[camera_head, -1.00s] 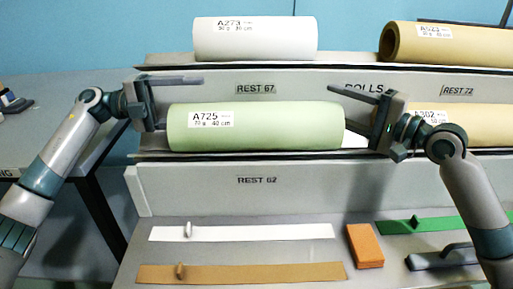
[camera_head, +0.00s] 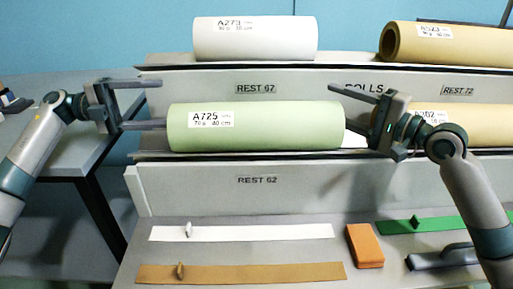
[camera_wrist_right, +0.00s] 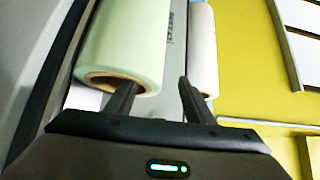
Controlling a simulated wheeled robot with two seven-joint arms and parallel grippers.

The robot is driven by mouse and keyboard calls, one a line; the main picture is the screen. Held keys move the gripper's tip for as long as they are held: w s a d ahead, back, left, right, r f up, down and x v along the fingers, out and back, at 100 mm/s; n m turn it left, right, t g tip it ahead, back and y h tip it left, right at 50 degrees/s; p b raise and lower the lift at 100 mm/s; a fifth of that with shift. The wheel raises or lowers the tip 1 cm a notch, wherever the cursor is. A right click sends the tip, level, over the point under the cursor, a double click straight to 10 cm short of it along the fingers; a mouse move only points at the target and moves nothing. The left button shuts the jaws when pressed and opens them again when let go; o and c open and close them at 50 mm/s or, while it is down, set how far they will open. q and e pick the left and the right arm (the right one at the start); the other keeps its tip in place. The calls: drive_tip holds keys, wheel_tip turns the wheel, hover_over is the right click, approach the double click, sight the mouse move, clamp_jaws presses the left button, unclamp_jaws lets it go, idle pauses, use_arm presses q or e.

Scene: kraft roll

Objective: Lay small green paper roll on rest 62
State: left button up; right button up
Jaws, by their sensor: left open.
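The green paper roll (camera_head: 270,128), labelled A725, lies level on the lower shelf above the REST 62 label (camera_head: 257,180). My left gripper (camera_head: 162,104) is open at the roll's left end, its lower fingertip close to that end. My right gripper (camera_head: 338,105) is at the right end with its fingers apart. In the right wrist view, one finger of my right gripper (camera_wrist_right: 157,88) overlaps the hollow end of the green roll (camera_wrist_right: 125,35); I cannot tell whether it is inside the core. The other finger is outside, towards the white roll.
A white roll (camera_head: 255,39) lies on the upper shelf above REST 67. Brown rolls (camera_head: 450,45) lie at the right on both levels. White (camera_head: 260,232) and brown (camera_head: 240,272) strips, an orange block (camera_head: 364,246) and a green strip lie on the table in front.

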use_arm(q)
drive_tip(key=shift+a, duration=1.2)
use_arm(e)
drive_tip(key=shift+r, duration=0.2)
drive_tip(key=o, duration=0.9)
drive_tip(key=shift+f, duration=0.1)
drive_tip(key=shift+s+d, duration=0.1)
drive_tip(key=shift+d, duration=0.05)
drive_tip(key=v, duration=1.1)
drive_tip(key=shift+s+d, duration=0.2)
drive_tip(key=shift+d, duration=0.05)
use_arm(q)
drive_tip(key=shift+r, duration=0.1)
